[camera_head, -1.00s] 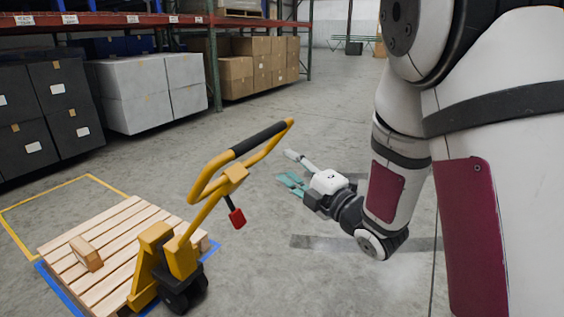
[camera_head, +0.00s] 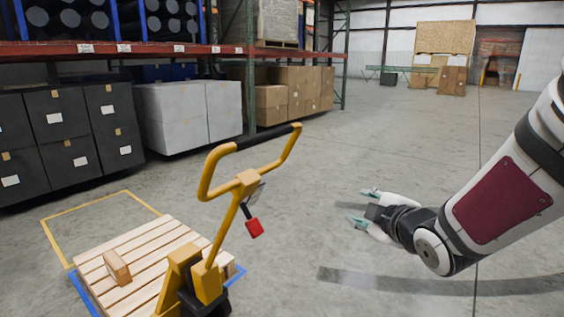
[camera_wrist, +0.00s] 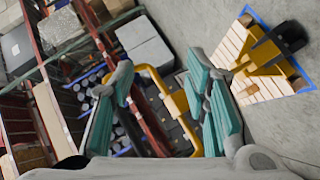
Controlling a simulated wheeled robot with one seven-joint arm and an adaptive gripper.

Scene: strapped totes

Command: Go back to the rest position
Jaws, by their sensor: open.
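My gripper (camera_head: 362,206) is at the right of the head view, held out in the air over open floor, to the right of the yellow pallet jack. Its teal fingers are spread apart and nothing is between them. In the wrist view my gripper (camera_wrist: 160,100) also shows open and empty, with the jack's yellow handle showing beyond the fingers. My arm reaches in from the right edge of the head view.
The yellow pallet jack (camera_head: 206,270) stands at a wooden pallet (camera_head: 150,262) that carries a small wooden block (camera_head: 117,267). Dark totes (camera_head: 65,135), white boxes (camera_head: 190,115) and cardboard boxes (camera_head: 290,95) line the rack at the left. The floor in the middle is clear.

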